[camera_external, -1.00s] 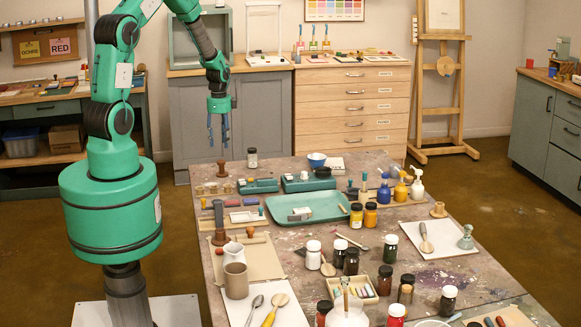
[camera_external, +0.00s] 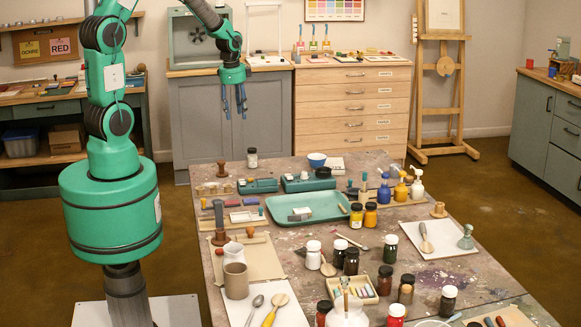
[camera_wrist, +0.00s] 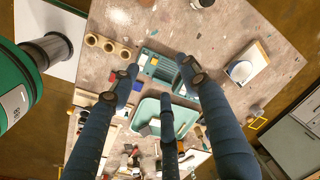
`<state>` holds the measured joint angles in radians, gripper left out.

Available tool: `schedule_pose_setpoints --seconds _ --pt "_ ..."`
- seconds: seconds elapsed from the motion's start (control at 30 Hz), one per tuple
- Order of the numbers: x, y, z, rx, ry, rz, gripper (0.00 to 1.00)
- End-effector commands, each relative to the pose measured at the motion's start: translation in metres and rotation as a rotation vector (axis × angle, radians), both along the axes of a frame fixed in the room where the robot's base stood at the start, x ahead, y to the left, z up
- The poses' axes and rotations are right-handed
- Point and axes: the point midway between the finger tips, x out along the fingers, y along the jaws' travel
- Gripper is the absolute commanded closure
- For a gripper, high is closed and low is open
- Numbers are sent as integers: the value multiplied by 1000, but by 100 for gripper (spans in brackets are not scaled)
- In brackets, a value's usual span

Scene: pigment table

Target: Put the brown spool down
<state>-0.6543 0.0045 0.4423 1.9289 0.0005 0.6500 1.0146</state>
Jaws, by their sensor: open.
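A brown spool (camera_external: 221,168) stands upright on the far left part of the paint-stained table (camera_external: 300,243). A lighter tan spool-shaped piece (camera_external: 438,210) stands at the table's right side. My gripper (camera_external: 233,103) is open and empty, with its blue fingers pointing down, high above the far end of the table and clear of the brown spool. The wrist view shows the spread fingers (camera_wrist: 160,90) with nothing held between them.
A teal tray (camera_external: 328,215) lies mid-table, with teal boxes (camera_external: 308,183) behind it. A blue bowl (camera_external: 317,159) and a dark-lidded jar (camera_external: 252,158) stand at the far edge. Several jars and bottles crowd the right and front. A row of tan rings (camera_wrist: 108,45) shows in the wrist view.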

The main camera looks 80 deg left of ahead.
Motion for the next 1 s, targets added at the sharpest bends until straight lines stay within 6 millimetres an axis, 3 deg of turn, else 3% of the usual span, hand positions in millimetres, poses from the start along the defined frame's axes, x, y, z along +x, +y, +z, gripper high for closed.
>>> schedule_pose_setpoints --seconds 0.03,0.2,0.47,0.7,1.0 --pt "5 -19 21 9 -20 6 54" --pt "8 -76 77 18 -75 54 54" --pt "-9 -164 148 11 -165 125 54" --pt "-45 -237 198 -22 -250 189 54" --pt "-107 -312 237 -94 -349 266 54"
